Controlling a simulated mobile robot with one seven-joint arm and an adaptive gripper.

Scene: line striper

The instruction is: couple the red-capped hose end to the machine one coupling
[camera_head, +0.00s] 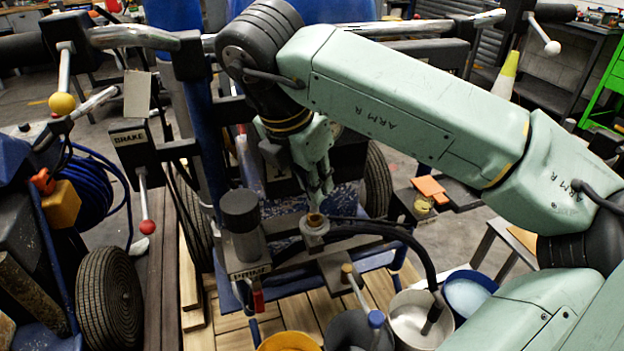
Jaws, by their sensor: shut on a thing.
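My gripper (319,200) points down over the front of the striping machine. Its pale green fingers are closed on a small brownish piece (315,219) at the top of a grey round fitting (315,235). I cannot tell whether this piece is a hose end or part of the fitting. A thick black hose (408,243) curves from near the fitting down into a pale bucket. I cannot clearly identify a red-capped hose end or which coupling belongs to machine one. A red grip (258,301) hangs below the label reading PRIME.
A dark cylinder (241,213) stands just left of the fitting. Buckets (411,318) crowd the space below it, with a blue-capped piece (376,319) among them. A BRAKE lever with a red knob (147,227) and a blue hose coil (88,190) are at left.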

